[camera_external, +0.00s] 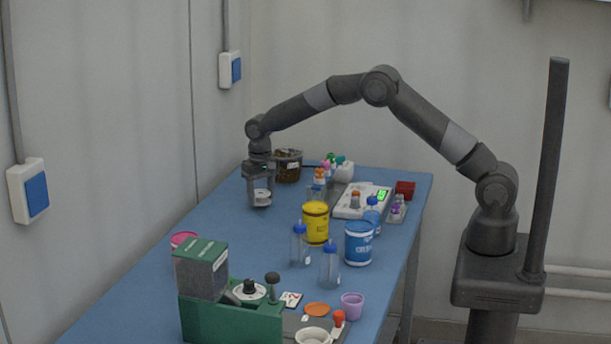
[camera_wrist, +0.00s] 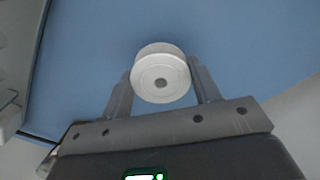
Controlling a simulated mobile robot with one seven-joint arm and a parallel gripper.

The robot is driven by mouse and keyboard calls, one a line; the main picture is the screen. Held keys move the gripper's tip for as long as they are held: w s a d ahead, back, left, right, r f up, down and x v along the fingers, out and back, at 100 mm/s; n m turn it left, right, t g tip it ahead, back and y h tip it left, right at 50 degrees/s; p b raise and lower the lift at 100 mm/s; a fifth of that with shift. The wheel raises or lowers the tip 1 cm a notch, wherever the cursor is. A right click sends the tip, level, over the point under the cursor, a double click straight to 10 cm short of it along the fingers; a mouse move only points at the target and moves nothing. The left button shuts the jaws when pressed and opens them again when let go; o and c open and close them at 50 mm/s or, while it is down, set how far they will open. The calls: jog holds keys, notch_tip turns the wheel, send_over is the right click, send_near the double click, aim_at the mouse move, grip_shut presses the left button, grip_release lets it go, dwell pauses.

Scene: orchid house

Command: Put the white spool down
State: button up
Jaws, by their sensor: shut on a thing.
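The white spool (camera_external: 262,198) is between the fingers of my gripper (camera_external: 260,196), over the far left part of the blue table (camera_external: 140,278).
A jar with brown contents (camera_external: 288,166) stands just behind and right of my gripper. A yellow tub (camera_external: 315,223), a blue tub (camera_external: 358,243) and blue-capped bottles (camera_external: 299,246) stand further right. A green box (camera_external: 232,322) is at the front. Table left of centre is clear.

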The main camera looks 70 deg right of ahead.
jog(key=shift+f, duration=0.85)
jog(key=o, duration=1)
jog(key=shift+f, duration=0.1)
jog(key=shift+c, duration=0.2)
